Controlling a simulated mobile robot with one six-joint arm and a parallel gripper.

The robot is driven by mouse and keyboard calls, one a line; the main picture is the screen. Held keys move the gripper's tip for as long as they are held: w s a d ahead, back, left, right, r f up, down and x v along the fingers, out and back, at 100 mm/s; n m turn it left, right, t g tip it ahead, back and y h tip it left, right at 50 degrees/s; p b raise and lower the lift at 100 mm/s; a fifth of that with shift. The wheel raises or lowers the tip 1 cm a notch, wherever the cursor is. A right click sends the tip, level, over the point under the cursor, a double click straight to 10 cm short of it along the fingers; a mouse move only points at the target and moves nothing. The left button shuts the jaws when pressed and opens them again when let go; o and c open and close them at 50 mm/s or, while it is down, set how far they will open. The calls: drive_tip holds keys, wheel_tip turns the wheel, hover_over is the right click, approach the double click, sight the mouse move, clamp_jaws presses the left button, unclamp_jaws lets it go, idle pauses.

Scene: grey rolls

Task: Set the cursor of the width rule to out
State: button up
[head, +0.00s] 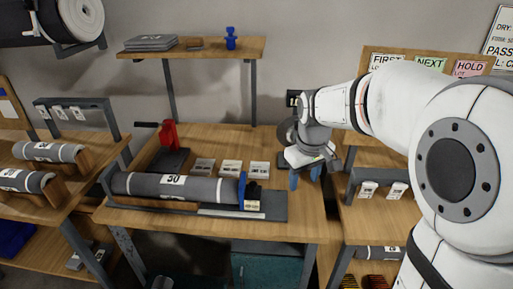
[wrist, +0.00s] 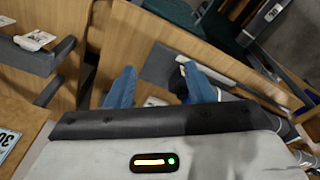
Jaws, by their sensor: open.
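The width rule (head: 232,213) appears to be the pale strip along the front of a dark grey base on the middle table. A blue upright plate (head: 242,188) with a black block and a small pale label beside it stands at the right end of a grey roll (head: 170,187) marked 50; this looks like the cursor. I cannot read its setting. My gripper (head: 305,177) is open and empty, above the table's right side, to the right of the blue plate and apart from it. Its blue fingers (wrist: 161,87) show spread in the wrist view, over a partly hidden dark grey surface.
A red-handled device (head: 169,135) stands behind the roll. Several small label blocks (head: 231,168) sit in a row behind it. A shelf (head: 190,48) hangs above. More rolls lie on the left table (head: 35,205); another table (head: 370,220) stands right.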

drive_tip(key=w+a+f+n+p, duration=0.2)
drive_tip(key=w+a+f+n, duration=0.15)
drive_tip(key=w+a, duration=0.55)
drive_tip(key=n+g+p, duration=0.1)
drive_tip(key=n+p, duration=0.1)
drive_tip(key=n, duration=0.2)
hover_over(253, 183)
wheel_tip(253, 183, down, 6)
drive_tip(key=shift+d+r, duration=0.1)
drive_tip(key=shift+r, duration=0.05)
drive_tip(key=shift+f, duration=0.35)
wheel_tip(253, 183, down, 7)
drive_tip(key=shift+f+p, duration=0.2)
drive_tip(key=shift+p, duration=0.65)
drive_tip(key=shift+c, duration=0.5)
clamp_jaws()
